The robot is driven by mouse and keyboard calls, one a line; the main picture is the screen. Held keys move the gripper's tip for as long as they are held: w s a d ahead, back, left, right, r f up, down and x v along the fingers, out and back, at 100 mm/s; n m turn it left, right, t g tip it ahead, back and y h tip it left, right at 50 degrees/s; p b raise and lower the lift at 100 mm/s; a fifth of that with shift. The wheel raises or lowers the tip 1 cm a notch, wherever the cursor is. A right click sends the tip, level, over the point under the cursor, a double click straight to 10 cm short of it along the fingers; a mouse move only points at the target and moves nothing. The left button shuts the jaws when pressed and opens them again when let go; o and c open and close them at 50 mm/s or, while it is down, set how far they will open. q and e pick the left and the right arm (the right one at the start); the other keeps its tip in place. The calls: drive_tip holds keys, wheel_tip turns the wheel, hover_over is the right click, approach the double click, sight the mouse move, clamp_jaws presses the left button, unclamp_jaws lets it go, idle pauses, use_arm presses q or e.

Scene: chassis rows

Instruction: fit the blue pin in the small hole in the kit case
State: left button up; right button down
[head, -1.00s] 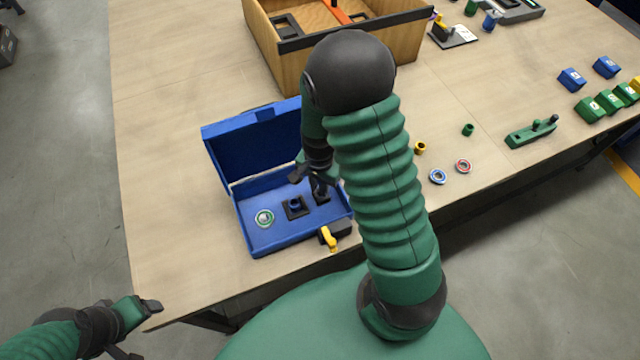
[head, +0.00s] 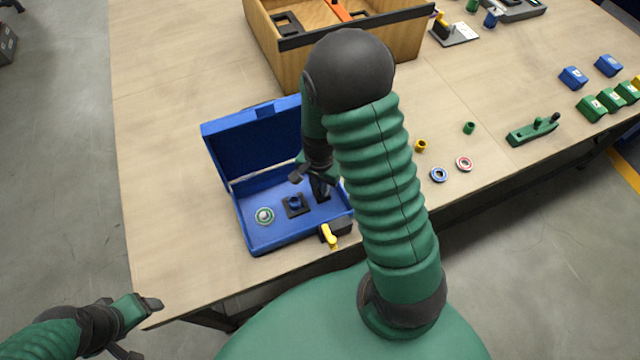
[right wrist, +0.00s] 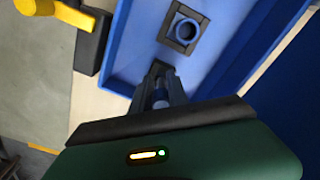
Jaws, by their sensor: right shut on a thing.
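The blue kit case (head: 243,235) lies open on the table, lid raised at the back. My right gripper (head: 310,187) is low inside its right part. In the right wrist view, the right gripper (right wrist: 161,88) is shut on the blue pin (right wrist: 160,98), mostly hidden between the fingers. A small black holder (right wrist: 157,69) is right at the fingertips; its hole is hidden, so I cannot tell whether the pin is in it. A blue ring (head: 294,202) sits in a black square holder beside it. My left gripper (head: 142,328) is open and empty at the table's front left.
A yellow lever (head: 329,235) on a black block stands at the case's front right. A wooden box (head: 400,50) stands behind. Two bearings (head: 439,175) and small sleeves lie to the right.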

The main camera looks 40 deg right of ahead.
use_arm(q)
drive_tip(key=shift+r, duration=0.2)
drive_tip(key=shift+f, duration=0.1)
use_arm(e)
drive_tip(key=shift+f, duration=0.1)
use_arm(q)
drive_tip(key=shift+f+b, duration=0.45)
drive_tip(key=shift+f, duration=0.1)
use_arm(e)
drive_tip(key=shift+f, duration=0.85)
